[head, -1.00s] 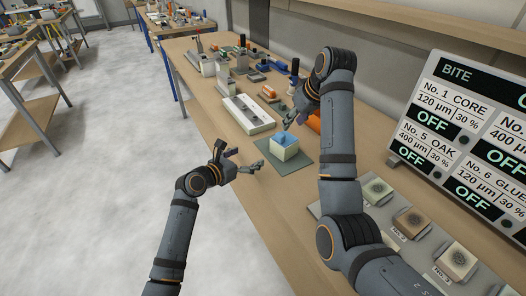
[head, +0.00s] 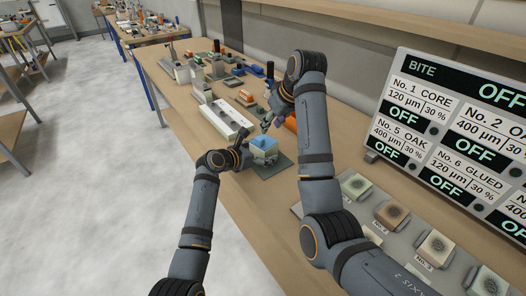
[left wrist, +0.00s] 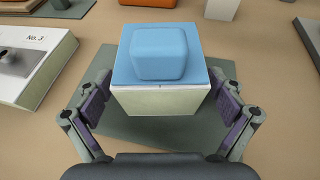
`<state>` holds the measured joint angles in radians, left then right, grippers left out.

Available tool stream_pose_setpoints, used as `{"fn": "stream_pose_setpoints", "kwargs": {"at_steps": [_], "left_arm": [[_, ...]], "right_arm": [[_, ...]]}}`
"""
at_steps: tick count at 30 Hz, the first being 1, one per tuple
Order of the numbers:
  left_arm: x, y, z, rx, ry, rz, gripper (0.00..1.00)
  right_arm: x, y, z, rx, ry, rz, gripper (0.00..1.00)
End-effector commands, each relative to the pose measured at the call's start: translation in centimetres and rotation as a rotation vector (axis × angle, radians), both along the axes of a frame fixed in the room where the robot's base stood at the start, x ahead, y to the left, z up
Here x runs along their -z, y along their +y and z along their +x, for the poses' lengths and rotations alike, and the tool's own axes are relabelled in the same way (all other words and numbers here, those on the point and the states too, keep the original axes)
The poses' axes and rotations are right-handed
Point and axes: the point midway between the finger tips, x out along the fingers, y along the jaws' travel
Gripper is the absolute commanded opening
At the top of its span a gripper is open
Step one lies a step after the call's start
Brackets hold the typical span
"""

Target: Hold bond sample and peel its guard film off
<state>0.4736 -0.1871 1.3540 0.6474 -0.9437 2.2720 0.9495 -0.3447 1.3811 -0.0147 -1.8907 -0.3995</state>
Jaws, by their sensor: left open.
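The bond sample, a pale cream block (head: 263,157), stands on a grey-green mat (head: 281,167). In the left wrist view its pale front face (left wrist: 160,102) is seen, with a blue film (left wrist: 198,78) over the top and a raised blue block (left wrist: 160,52) on that. My left gripper (head: 247,156) is at the sample's left side in the head view. In the left wrist view its open fingers (left wrist: 161,108) stand on either side of the block, with small gaps. My right gripper (head: 268,121) hangs just behind and above the sample; its jaw opening is too small to make out.
A long white slotted block (head: 224,120) lies behind the mat. Small tools and blocks crowd the far bench. A tray of sample pads (head: 389,213) and a display board (head: 450,130) stand on the right. Open floor (head: 90,180) lies on the left.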

Motion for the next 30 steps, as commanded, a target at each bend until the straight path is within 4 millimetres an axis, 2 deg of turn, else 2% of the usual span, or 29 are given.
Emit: {"fn": "stream_pose_setpoints", "kwargs": {"at_steps": [4, 12, 14, 27, 28, 30], "left_arm": [[0.42, -0.76, 0.75, 0.001, 0.000, 0.000, 0.94], [0.49, -0.85, 0.90, 0.000, -0.001, 0.001, 0.94], [0.50, -0.84, 0.89, 0.000, -0.001, 0.001, 0.88], [0.52, -0.82, 0.87, -0.001, 0.000, 0.000, 0.28], [0.52, -0.82, 0.87, -0.001, 0.000, 0.000, 0.66], [0.52, -0.82, 0.87, -0.001, 0.000, 0.000, 0.57]], "right_arm": [[0.00, 0.00, 0.00, 0.000, 0.000, 0.000, 0.38], [0.00, 0.00, 0.00, 0.000, 0.000, 0.000, 0.38], [0.00, 0.00, 0.00, 0.000, 0.000, 0.000, 0.38], [0.00, 0.00, 0.00, 0.000, 0.000, 0.000, 0.38], [0.00, 0.00, 0.00, 0.000, 0.000, 0.000, 0.38], [0.00, 0.00, 0.00, 0.000, 0.000, 0.000, 0.38]]}}
